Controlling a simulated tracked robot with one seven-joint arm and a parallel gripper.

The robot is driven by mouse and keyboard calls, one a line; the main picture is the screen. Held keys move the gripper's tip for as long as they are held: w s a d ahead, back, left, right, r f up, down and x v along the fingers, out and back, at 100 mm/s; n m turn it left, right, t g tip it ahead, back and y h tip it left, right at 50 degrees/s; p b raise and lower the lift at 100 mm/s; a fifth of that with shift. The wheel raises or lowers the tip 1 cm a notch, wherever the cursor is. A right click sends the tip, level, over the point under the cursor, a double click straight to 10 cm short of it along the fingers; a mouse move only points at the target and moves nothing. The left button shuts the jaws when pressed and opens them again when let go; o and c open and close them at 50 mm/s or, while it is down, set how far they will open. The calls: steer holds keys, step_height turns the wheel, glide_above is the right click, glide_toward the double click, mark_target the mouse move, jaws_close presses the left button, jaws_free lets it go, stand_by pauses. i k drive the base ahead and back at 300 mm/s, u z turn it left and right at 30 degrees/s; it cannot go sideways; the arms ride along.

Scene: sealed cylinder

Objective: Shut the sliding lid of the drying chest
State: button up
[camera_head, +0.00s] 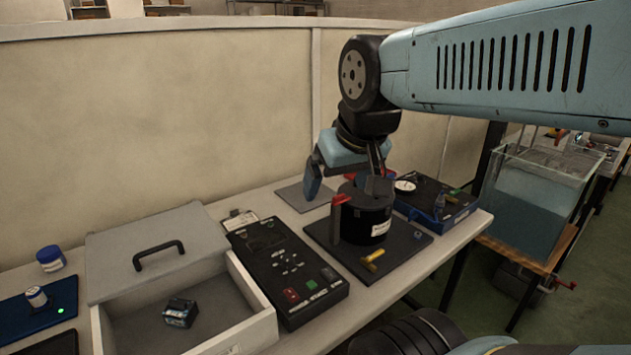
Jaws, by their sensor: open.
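The drying chest (262,330) is a pale open box on the table at the lower left. Its grey sliding lid (120,260), with a black bar handle (158,252), is slid to the back. The front of the chest is uncovered, and a small dark block-like item (180,312) lies inside. My gripper (343,186) is open, to the right of the chest, above and beside a black cylinder (366,222) on a dark plate. The cylinder has a red lever and a white label. I cannot tell whether the fingers touch it.
A black control panel (287,270) lies between chest and cylinder plate (410,246), which also carries a yellow part (373,260). A blue-edged case (437,202) and a water tank (540,195) are at the right. A blue-capped jar (50,259) and blue mat (55,315) are at the left.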

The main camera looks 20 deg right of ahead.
mark_target(121, 259)
steer(key=z, duration=1.1)
steer(key=k, duration=1.05)
steer(key=u, duration=1.15)
steer(key=i, duration=1)
steer(key=u, duration=0.05)
